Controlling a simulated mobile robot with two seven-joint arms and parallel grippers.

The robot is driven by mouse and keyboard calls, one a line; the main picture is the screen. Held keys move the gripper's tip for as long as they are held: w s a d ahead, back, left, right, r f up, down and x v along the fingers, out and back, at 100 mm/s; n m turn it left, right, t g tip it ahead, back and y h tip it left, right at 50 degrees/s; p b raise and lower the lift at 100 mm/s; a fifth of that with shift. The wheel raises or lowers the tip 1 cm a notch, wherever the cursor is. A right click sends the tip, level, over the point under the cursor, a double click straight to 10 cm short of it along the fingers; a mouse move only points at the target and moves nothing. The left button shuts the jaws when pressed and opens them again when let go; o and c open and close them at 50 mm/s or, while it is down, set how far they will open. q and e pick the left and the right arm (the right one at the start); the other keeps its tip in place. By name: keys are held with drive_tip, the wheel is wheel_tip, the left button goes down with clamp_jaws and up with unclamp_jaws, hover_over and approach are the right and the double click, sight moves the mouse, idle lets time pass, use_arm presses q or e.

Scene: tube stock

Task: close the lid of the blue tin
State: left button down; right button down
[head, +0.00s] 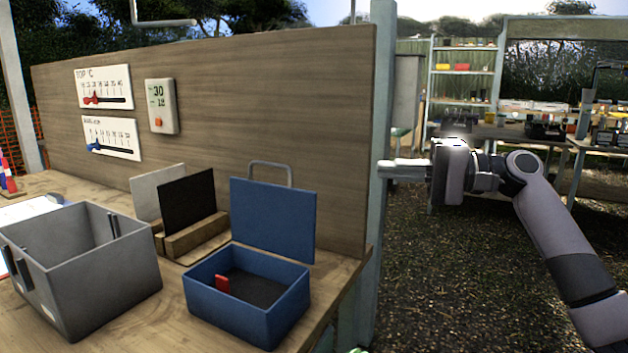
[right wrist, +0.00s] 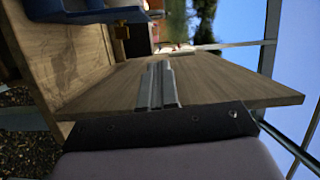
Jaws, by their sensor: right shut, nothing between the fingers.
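The blue tin (head: 247,309) stands on the wooden bench near its right front edge. Its lid (head: 273,221) is open and stands upright at the back of the tin, with a grey wire handle (head: 271,165) showing behind its top edge. A small red piece (head: 222,284) shows inside the tin. My right gripper (head: 384,168) is to the right of the lid and above it in the picture, beside the end of the wooden back panel, shut and empty. Its closed fingers (right wrist: 157,86) also show in the right wrist view. My left gripper is not in view.
A grey open bin (head: 80,290) stands left of the tin. A wooden holder (head: 195,238) with a black plate (head: 188,201) and a grey plate is behind them. The wooden panel (head: 270,90) and a metal post (head: 382,100) border the bench.

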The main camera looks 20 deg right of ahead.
drive_tip(key=s+a+x, duration=0.1)
drive_tip(key=s+x, duration=0.1)
drive_tip(key=x, duration=1)
drive_tip(key=shift+s+a+p, duration=0.15)
drive_tip(key=shift+a+p, duration=0.2)
drive_tip(key=shift+a, duration=0.15)
drive_tip(key=shift+s+a+r+n+p, duration=0.15)
drive_tip(key=shift+s+a+n+p, duration=0.2)
drive_tip(key=shift+s+n, duration=0.05)
